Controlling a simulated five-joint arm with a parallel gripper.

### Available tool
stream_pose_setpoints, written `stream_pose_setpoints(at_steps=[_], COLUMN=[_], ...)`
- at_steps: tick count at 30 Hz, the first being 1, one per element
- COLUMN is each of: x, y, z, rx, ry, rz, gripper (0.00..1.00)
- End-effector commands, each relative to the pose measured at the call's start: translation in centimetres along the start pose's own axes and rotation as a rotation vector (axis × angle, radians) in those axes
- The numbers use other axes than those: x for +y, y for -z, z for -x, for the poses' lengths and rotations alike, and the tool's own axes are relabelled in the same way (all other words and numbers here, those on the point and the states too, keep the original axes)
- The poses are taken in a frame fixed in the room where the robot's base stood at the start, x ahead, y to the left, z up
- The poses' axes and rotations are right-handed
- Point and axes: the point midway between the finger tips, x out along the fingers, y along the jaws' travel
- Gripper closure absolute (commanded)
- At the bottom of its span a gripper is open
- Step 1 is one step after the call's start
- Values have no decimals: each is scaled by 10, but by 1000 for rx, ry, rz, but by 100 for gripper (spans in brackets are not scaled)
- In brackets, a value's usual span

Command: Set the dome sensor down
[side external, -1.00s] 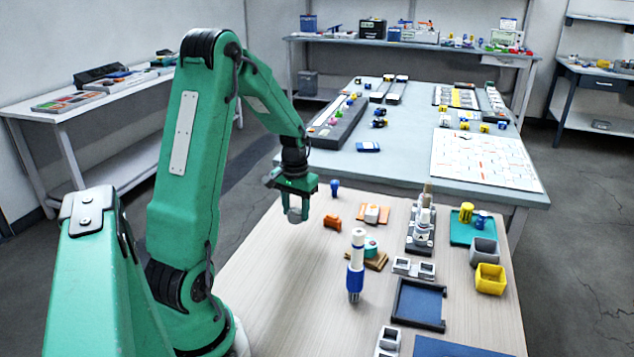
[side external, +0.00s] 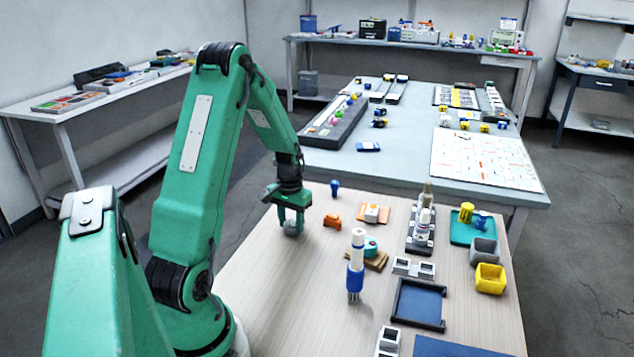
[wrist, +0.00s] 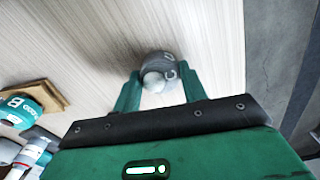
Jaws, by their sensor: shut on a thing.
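The dome sensor (wrist: 155,66) is a small grey body with a pale rounded part, held between the green fingers of my gripper (wrist: 156,92) in the wrist view. In the side view the dome sensor (side external: 291,229) shows only partly below the fingers of my gripper (side external: 291,222). My gripper points down, shut on it, low over the left far part of the wooden table (side external: 262,285). The sensor is at or very near the tabletop; I cannot tell whether it touches.
An orange part (side external: 332,221) and a blue peg (side external: 335,188) stand right of my gripper. Further right are a white-and-blue cylinder (side external: 356,265), a teal round part (side external: 371,245) on a brown board and a blue-floored tray (side external: 418,305). The tabletop in front of my gripper is clear.

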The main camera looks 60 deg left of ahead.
Motion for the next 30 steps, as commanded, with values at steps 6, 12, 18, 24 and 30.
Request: stream_pose_setpoints(at_steps=[6,12,18,24,30], x=[0,0,0,0,0], y=[0,0,0,0,0], z=[0,-3,-3,-2,5], rx=[0,0,0,0,2], ry=[0,0,0,0,0], rz=[0,0,0,0,0], gripper=[81,52,36,36,36])
